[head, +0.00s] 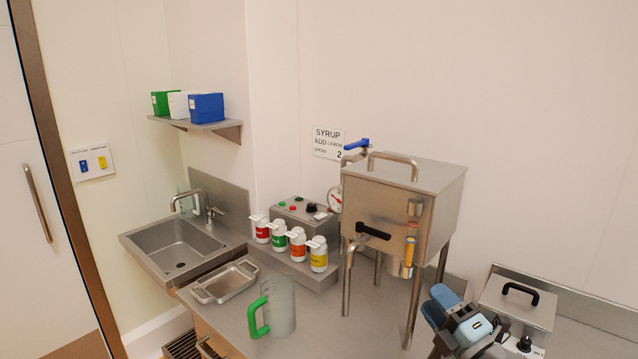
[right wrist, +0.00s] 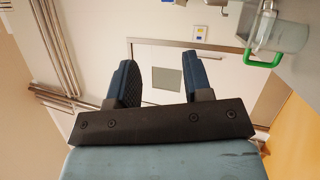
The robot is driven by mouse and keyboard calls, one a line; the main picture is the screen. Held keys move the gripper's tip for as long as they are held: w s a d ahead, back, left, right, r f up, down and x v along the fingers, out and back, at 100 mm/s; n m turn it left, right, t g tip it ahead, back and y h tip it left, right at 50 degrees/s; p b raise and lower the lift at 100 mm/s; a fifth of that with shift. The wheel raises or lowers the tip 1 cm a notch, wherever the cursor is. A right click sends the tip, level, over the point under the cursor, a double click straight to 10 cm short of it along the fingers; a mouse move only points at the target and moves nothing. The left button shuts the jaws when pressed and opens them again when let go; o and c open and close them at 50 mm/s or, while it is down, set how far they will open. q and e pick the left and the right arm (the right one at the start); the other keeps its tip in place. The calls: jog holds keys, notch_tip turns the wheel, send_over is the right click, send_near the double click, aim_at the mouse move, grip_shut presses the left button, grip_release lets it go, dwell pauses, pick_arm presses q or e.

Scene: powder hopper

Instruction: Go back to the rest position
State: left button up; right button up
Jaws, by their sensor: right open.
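My right gripper (head: 447,305) shows at the lower right in the head view, beside the steel hopper's front right leg. In the right wrist view its two dark blue fingers (right wrist: 158,82) stand apart with nothing between them. The steel hopper (head: 395,210) stands on legs on the counter, with a black handle on its front and a lidded top. My left gripper is not in the head view.
A clear jug (head: 281,305) with a green handle stands on the counter (head: 340,335), left of the gripper. A steel tray (head: 224,282), several pump bottles (head: 280,237) and a sink (head: 180,247) lie further left. A lidded steel box (head: 515,308) is close on the right.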

jog(key=s+d+f+m+g+h, duration=0.3)
jog(key=s+f+m+h, duration=0.35)
jog(key=m, duration=0.25)
jog(key=s+d+f+m+g+h, duration=0.3)
jog(key=s+f+m+h, duration=0.2)
jog(key=s+f+m, duration=0.25)
jog(key=s+a+f+m+g+y, duration=0.1)
jog(key=s+f+m+g, duration=0.3)
jog(key=s, duration=0.6)
jog(key=s+a+f+m+g+y, duration=0.15)
jog(key=s+g, duration=0.35)
jog(key=s, duration=0.5)
jog(key=w+a+f+t+y, duration=0.1)
jog(key=w+a+f+t, duration=0.1)
jog(key=f, duration=0.4)
jog(key=w+a+f+t+y+p, duration=0.1)
jog(key=w+a+f+t, duration=0.2)
jog(key=w+f+t, duration=0.1)
notch_tip(320, 180, down, 2)
jog(key=shift+a+f+n+t, duration=0.25)
jog(key=shift+a+n+t, duration=0.1)
jog(key=shift+t, duration=0.15)
jog(key=shift+w+d, duration=0.1)
